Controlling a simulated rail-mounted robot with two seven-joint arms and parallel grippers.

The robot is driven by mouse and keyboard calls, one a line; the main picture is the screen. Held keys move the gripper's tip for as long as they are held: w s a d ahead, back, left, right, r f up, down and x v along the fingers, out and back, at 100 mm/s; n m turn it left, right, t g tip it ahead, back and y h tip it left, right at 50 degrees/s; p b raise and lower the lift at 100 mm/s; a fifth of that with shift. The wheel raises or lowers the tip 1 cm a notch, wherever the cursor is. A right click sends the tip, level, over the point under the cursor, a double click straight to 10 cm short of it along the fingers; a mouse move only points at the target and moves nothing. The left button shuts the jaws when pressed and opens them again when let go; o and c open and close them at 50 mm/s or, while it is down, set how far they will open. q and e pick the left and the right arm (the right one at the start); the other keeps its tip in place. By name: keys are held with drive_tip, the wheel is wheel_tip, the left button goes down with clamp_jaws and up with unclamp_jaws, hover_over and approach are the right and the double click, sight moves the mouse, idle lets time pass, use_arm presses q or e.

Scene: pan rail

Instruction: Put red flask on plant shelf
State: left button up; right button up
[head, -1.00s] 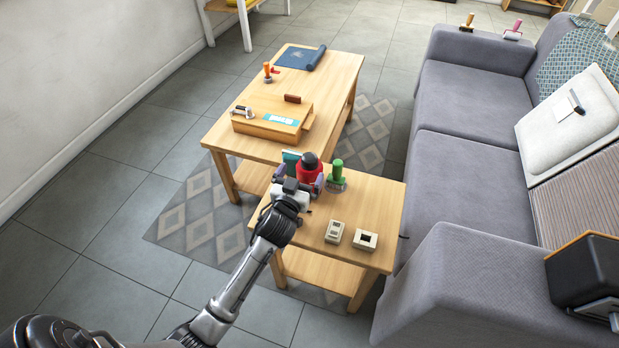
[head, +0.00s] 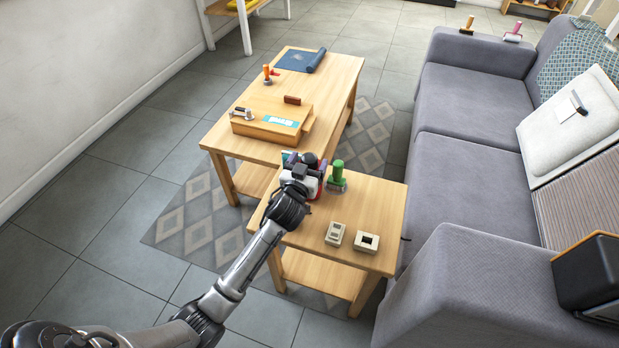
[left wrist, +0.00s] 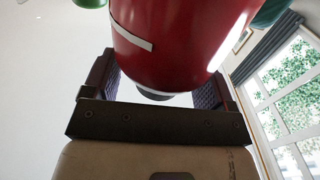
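The red flask (head: 311,158) with a black cap stands on the small wooden side table (head: 375,205), largely hidden behind my left gripper (head: 305,164) in the head view. In the left wrist view the red flask (left wrist: 180,35), with a white mark on its side, fills the upper middle. The fingers of my left gripper (left wrist: 160,80) are spread apart on either side of its lower part. The gripper looks open around the flask; contact with the pads is not clear. My right gripper is out of view. I cannot identify the plant shelf.
Two small pale blocks (head: 350,238) lie at the table's front. A longer table (head: 335,80) with a wooden box (head: 272,119) is behind. A grey sofa (head: 465,150) is at right; open floor is left.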

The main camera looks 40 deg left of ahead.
use_arm(q)
drive_tip(key=c, duration=0.7)
drive_tip(key=shift+c, duration=1)
drive_tip(key=shift+r, duration=0.15)
